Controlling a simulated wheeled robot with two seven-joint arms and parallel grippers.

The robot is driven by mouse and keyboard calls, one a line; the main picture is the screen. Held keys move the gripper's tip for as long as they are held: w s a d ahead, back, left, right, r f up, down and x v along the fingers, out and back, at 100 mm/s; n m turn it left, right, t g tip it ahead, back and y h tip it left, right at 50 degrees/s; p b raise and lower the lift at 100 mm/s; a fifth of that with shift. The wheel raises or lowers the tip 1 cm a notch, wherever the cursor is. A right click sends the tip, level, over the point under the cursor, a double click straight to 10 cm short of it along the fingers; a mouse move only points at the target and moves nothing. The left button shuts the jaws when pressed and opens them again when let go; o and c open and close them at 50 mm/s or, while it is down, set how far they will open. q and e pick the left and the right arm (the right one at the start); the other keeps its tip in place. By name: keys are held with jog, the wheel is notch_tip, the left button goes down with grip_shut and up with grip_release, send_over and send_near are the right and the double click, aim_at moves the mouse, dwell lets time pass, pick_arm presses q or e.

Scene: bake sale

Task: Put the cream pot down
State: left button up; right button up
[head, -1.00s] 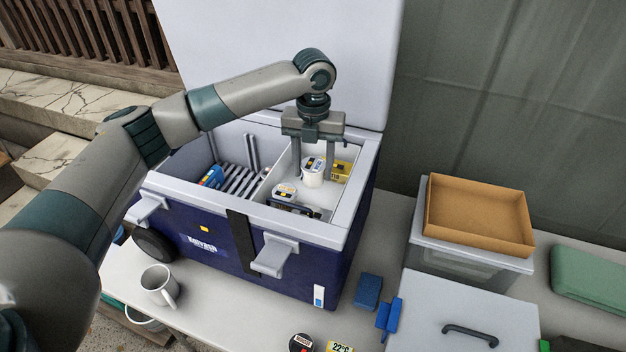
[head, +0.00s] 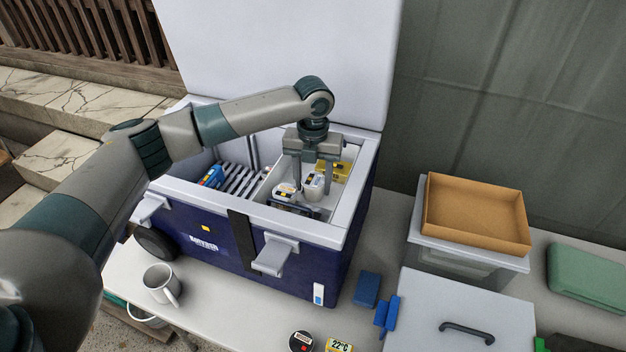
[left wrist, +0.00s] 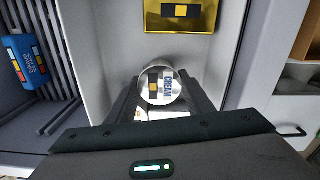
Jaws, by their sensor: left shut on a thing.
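The cream pot (head: 314,183) is a small white pot. My left gripper (head: 313,187) points down into the right compartment of the open blue cooler (head: 215,265) and is shut on the pot, a finger on either side. I cannot tell whether the pot's base touches the compartment floor. A second white tub (head: 284,191) stands just left of it. A yellow-gold pack (head: 334,170) lies behind it. My right gripper is not in view.
A divider (head: 263,187) separates the left compartment, which has a slatted rack (head: 238,179) and a blue pack (head: 211,176). A dark item (head: 296,209) lies at the compartment's front. The cooler's raised lid (head: 285,60) stands behind. A mug (head: 160,284) stands on the table.

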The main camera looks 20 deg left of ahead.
aim_at(313, 180)
pick_arm(q)
jog(key=shift+f, duration=0.1)
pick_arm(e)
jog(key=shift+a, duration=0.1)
pick_arm(q)
jog(key=o, duration=1.1)
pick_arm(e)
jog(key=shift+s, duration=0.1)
pick_arm(q)
notch_tip(313, 180, up, 9)
jog(key=b, duration=0.3)
notch_tip(313, 180, up, 3)
jog(key=shift+r+b, duration=0.15)
jog(key=shift+b, duration=0.15)
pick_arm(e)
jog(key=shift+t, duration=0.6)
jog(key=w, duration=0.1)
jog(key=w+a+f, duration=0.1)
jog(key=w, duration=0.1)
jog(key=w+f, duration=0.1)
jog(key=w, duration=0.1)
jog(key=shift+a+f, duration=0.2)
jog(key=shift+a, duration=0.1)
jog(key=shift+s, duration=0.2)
